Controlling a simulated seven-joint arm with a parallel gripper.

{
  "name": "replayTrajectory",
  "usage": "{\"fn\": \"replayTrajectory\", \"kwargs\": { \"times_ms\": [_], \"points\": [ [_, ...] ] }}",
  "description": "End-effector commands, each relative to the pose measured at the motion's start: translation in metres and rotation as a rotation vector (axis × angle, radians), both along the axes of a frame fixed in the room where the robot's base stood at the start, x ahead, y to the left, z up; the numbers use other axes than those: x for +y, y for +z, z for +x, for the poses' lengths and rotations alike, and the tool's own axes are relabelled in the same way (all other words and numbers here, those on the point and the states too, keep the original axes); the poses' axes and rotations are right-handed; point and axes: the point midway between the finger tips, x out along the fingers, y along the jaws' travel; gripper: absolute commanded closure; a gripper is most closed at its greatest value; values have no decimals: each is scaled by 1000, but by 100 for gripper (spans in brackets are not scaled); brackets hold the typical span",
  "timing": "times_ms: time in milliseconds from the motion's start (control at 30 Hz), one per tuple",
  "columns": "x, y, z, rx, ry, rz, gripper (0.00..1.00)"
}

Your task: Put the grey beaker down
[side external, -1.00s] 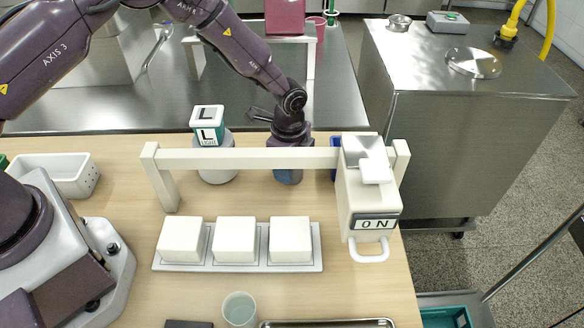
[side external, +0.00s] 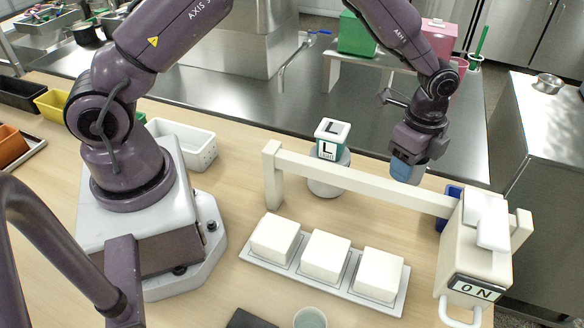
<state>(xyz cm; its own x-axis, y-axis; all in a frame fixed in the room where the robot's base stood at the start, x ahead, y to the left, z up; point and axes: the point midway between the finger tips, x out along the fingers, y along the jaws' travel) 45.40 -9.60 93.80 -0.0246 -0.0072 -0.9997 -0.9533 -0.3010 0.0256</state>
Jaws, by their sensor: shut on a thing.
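My gripper (side external: 418,148) is behind the cream beam, to the right of the lidded pot. It is shut on the grey beaker (side external: 404,172), which looks blue-grey and roughly upright. The beaker shows just above the beam, and its top is hidden by the gripper. It seems held clear of the table (side external: 215,290), but the gap below it is hard to judge.
The cream beam (side external: 365,182) crosses in front of the gripper to a cream unit (side external: 478,250) marked ON. A pot with a cube-shaped L top (side external: 330,140) stands left. White blocks (side external: 325,255) sit on a tray in front. Another cup (side external: 310,318) is at the bottom edge.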

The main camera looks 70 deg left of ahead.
Motion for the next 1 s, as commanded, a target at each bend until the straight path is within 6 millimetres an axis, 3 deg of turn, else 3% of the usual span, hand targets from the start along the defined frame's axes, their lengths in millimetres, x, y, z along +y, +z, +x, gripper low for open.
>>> {"fn": "replayTrajectory", "kwargs": {
  "times_ms": [500,767,867,1000],
  "points": [
    [0,111,1,-6,0,-1,74],
    [60,116,-19,-4,12,-12,74],
    [89,120,-34,-6,17,-19,74],
    [139,124,-69,-11,29,-23,74]
  ]
}}
